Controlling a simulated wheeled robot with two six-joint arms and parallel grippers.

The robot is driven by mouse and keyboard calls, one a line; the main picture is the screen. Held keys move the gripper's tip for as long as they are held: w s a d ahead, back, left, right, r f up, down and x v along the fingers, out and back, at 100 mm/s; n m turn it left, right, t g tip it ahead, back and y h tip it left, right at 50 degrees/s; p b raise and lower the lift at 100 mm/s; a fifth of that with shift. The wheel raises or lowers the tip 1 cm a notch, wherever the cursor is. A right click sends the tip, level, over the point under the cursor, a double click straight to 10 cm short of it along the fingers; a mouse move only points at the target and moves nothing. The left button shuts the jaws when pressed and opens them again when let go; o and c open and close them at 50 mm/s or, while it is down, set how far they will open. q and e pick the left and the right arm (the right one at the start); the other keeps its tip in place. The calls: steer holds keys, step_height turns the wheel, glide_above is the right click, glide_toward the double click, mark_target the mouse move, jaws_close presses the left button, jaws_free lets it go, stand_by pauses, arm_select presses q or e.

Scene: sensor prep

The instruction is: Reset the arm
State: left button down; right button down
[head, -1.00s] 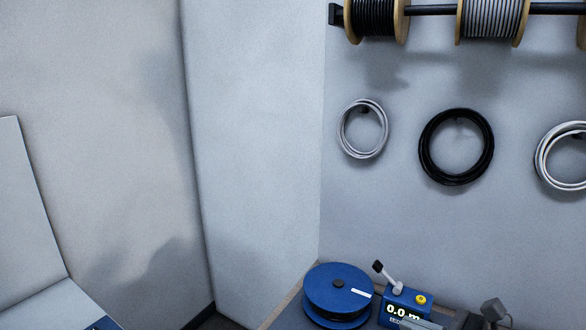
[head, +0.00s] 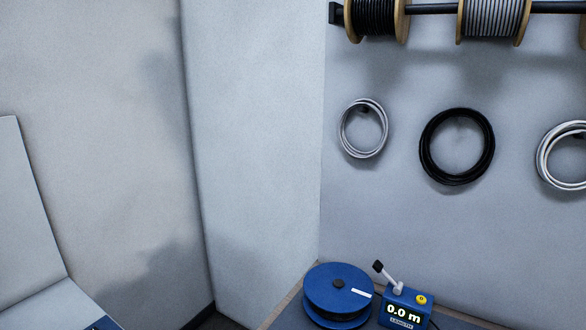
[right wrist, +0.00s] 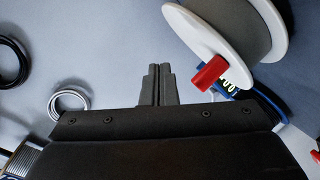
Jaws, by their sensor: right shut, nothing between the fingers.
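My right gripper (right wrist: 158,85) shows in the right wrist view with its two dark fingers together and nothing between them. It is apart from the white-flanged reel (right wrist: 225,35) at the upper right, which has a red handle (right wrist: 209,73). Neither of my grippers shows in the head view.
In the head view a blue spool (head: 338,292) and a blue meter (head: 403,308) reading 0.0 m stand on the bench at the bottom. A grey coil (head: 363,128), a black coil (head: 457,147) and a white coil (head: 563,155) hang on the wall below racked spools (head: 492,18).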

steer(key=s+f+m+g, duration=0.1)
steer(key=s+f, duration=0.1)
steer(key=s+a+f+g+y, duration=0.1)
steer(key=f+g, duration=0.1)
steer(key=f, duration=0.1)
steer(key=s+a+f+m+g, duration=0.1)
steer(key=s+f, duration=0.1)
steer(key=shift+s+f+m+y, duration=0.2)
steer(key=shift+s+m+y, duration=0.1)
steer(key=shift+s+y, duration=0.1)
steer(key=s+a+f+m+g+y, duration=0.2)
steer(key=s+a+f+g+y, duration=0.2)
steer(key=s+a+f+g, duration=0.4)
steer(key=s+d+f+t, duration=0.1)
steer(key=d+f, duration=0.1)
steer(key=f, duration=1)
steer(key=d+f, duration=0.2)
steer(key=f, duration=0.9)
steer(key=s+a+f, duration=0.1)
steer(key=s+f, duration=1.4)
steer(key=shift+a+f+g+y, duration=0.3)
steer(key=shift+a+f+g, duration=0.05)
steer(key=shift+f+g, duration=0.05)
